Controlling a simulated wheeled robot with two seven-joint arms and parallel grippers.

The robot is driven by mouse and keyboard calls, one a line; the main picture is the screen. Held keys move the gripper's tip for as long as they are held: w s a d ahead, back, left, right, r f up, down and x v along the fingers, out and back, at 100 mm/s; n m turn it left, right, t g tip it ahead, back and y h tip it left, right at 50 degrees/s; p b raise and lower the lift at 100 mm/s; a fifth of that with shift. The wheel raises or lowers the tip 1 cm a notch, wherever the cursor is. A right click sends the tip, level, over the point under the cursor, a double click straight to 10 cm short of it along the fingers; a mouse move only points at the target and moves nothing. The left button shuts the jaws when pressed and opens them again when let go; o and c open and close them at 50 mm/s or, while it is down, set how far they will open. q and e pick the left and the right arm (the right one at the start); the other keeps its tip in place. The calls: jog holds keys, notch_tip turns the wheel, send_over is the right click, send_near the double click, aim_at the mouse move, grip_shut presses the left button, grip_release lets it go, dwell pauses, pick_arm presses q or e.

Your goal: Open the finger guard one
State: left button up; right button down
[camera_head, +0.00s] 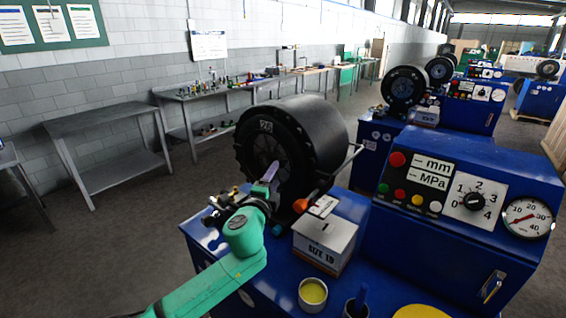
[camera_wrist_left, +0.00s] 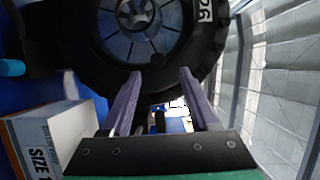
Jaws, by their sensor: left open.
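The nearest crimper has a black drum-shaped head (camera_head: 325,130) on a blue base. Its round front face shows in the wrist view (camera_wrist_left: 125,45), dark with radial lines and a pale hub mark. My left gripper (camera_head: 268,174) is in front of the lower part of the face. In the wrist view its purple fingers (camera_wrist_left: 160,76) are apart with nothing held between them. My right gripper is not in view.
A SIZE 19 box (camera_head: 325,238) stands on the blue base right of my left wrist, with a yellow-filled cup (camera_head: 313,293) before it. A blue control panel (camera_head: 460,195) stands to the right. More crimpers (camera_head: 405,88) stand behind. Open floor lies left.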

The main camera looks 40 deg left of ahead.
aim_at(281, 166)
pick_arm(q)
jog(key=p+x, duration=0.1)
jog(key=x, duration=0.5)
jog(key=shift+w+a+f, duration=0.1)
jog(key=shift+w+f, duration=0.1)
jog(key=shift+w, duration=0.1)
jog(key=shift+s+r, duration=0.1)
grip_shut()
dwell(0.9)
